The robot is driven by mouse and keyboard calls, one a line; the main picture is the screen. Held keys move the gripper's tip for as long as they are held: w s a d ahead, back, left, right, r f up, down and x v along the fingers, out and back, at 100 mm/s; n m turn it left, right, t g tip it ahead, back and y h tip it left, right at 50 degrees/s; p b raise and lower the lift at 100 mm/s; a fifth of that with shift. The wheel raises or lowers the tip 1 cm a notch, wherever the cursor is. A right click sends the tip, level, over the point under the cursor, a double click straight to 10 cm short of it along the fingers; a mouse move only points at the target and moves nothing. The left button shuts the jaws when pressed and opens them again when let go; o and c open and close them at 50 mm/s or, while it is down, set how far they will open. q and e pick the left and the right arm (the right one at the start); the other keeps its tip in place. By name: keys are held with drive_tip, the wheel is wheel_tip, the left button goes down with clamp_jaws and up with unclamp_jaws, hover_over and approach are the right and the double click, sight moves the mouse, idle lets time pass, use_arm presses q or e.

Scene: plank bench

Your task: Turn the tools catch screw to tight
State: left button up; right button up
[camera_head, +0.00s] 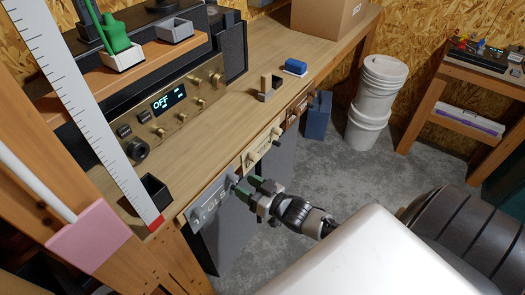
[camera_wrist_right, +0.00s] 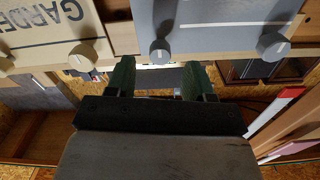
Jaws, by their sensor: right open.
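The grey panel (camera_head: 209,203) hangs at the bench's front edge, with partly readable lettering; I take it for the tools panel. It also fills the upper right of the right wrist view (camera_wrist_right: 215,22), with a round grey knob (camera_wrist_right: 160,50) near one end and another knob (camera_wrist_right: 272,46) at the other. Both have a pale mark. My right gripper (camera_head: 255,188) is open and empty at the panel's right end. In the wrist view its green fingertips (camera_wrist_right: 158,78) are spread on either side of the nearer knob, apparently short of it. My left gripper is out of view.
A cream panel (camera_head: 263,146), lettered "GARDE…" in the wrist view, sits right beside the grey one with its own knobs. On the bench are a black open box (camera_head: 155,190), a brass-fronted unit reading OFF (camera_head: 168,100), a wooden block piece (camera_head: 267,86) and a blue item (camera_head: 295,67).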

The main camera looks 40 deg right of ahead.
drive_tip(key=v, duration=0.6)
drive_tip(key=shift+s+b, duration=0.35)
drive_tip(key=shift+b, duration=0.05)
drive_tip(key=shift+d, duration=0.15)
drive_tip(key=s+d+f+g+h, duration=0.1)
drive_tip(key=s+f+g+h, duration=0.3)
drive_tip(key=f, duration=0.9)
drive_tip(key=s+d+f+g+h, duration=0.1)
drive_tip(key=s+d+f+g, duration=0.15)
drive_tip(key=s+f, duration=0.65)
drive_tip(key=s+a+f+g, duration=0.4)
drive_tip(key=s+f, duration=0.4)
drive_tip(key=s, duration=0.2)
drive_tip(key=s+a+f+g, duration=0.4)
drive_tip(key=s+f+g, duration=0.1)
drive_tip(key=s+f, duration=0.4)
drive_tip(key=shift+s+a+f+n+h, duration=0.2)
drive_tip(key=shift+s+n+h, duration=0.1)
drive_tip(key=shift+s+h, duration=0.15)
